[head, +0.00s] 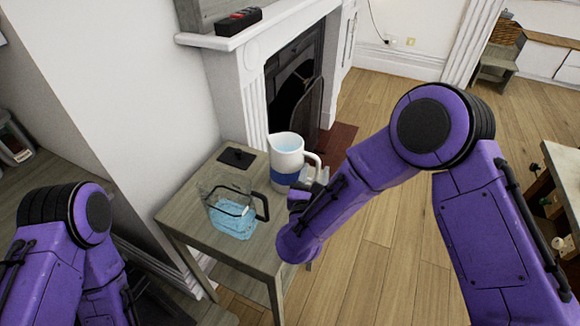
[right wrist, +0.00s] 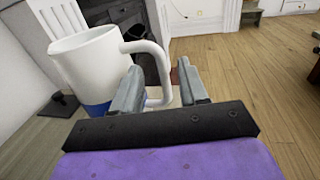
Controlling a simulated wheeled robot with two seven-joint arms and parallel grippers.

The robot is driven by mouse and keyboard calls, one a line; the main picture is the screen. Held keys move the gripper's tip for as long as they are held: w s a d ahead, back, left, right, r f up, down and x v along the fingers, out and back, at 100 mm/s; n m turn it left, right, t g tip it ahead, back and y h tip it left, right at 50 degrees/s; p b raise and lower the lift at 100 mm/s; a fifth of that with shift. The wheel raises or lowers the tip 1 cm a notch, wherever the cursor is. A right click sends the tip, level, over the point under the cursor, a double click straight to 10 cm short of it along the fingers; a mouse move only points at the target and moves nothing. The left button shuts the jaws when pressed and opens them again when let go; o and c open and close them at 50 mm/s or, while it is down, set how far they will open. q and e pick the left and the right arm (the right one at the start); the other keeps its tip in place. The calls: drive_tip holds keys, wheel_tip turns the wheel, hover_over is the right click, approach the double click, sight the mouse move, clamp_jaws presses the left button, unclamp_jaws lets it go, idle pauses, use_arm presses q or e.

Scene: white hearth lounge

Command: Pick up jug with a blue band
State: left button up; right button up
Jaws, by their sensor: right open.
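The white jug with a blue band (head: 286,162) stands upright on a small grey wooden table (head: 184,207), its handle towards the right. It holds something light blue. My right gripper (head: 312,184) is beside the handle, at the jug's right. In the right wrist view the jug (right wrist: 88,62) is at the left, and the handle (right wrist: 160,75) comes down between the open fingers of the gripper (right wrist: 168,88). I cannot tell whether the fingers touch it. My left arm shows at the lower left of the head view, but its gripper is out of sight.
A clear glass jug (head: 232,212) with a dark handle and blue liquid stands nearer on the same table. A dark flat item (head: 237,157) lies at its back. A white fireplace (head: 245,75) is behind. Open wooden floor (head: 385,250) lies to the right.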

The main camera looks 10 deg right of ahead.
sight(318, 167)
drive_tip(key=p+x, duration=0.1)
drive_tip(key=x, duration=0.4)
drive_tip(key=shift+w+d, duration=0.2)
drive_tip(key=shift+d, duration=0.05)
drive_tip(key=shift+s, duration=0.1)
clamp_jaws()
idle(0.9)
